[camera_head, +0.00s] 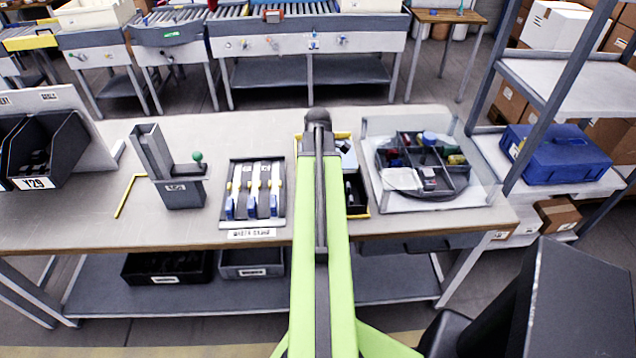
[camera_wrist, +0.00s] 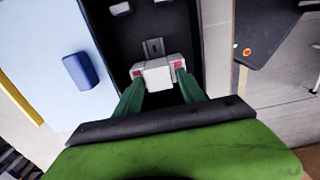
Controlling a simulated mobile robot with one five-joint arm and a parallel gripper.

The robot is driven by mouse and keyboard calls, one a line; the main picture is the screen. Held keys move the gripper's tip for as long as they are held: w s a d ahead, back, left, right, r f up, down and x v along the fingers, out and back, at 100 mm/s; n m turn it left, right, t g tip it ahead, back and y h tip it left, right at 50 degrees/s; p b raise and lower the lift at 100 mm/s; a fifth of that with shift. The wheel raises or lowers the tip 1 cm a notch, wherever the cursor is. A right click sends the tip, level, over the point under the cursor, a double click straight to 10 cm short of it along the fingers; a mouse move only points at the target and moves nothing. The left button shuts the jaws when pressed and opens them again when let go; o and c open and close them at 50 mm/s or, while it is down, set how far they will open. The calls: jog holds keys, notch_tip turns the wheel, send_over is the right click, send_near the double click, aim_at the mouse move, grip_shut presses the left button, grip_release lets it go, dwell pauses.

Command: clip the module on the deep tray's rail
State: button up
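In the wrist view a white and grey module (camera_wrist: 158,74) with red marks sits between the two green fingers of my gripper (camera_wrist: 160,84). The fingertips appear to press on its sides. It is over or in the black deep tray (camera_wrist: 205,25). A small grey piece with a dark hole (camera_wrist: 153,47) shows just beyond the module; I cannot tell whether it belongs to the rail or the module. I cannot tell whether the module touches the rail. In the head view the deep tray (camera_head: 361,207) shows partly to the right of my arm, which hides my gripper.
A pale blue shallow tray (camera_wrist: 50,40) with a blue block (camera_wrist: 80,72) adjoins on the left. A clear-walled box with a round divided tray (camera_head: 422,165) stands right. A rack of strips (camera_head: 255,190) and a grey stand (camera_head: 180,190) are left.

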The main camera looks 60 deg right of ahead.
jog(key=shift+o, duration=0.6)
jog(key=shift+r, duration=0.1)
jog(key=shift+r+p, duration=0.3)
jog(key=shift+p, duration=0.1)
notch_tip(320, 180, up, 17)
jog(key=p, duration=1.6)
jog(key=shift+f+p, duration=0.2)
jog(key=shift+p, duration=0.15)
notch_tip(320, 180, up, 8)
jog(key=p, duration=0.7)
jog(key=shift+p, duration=0.35)
jog(key=shift+f, duration=0.15)
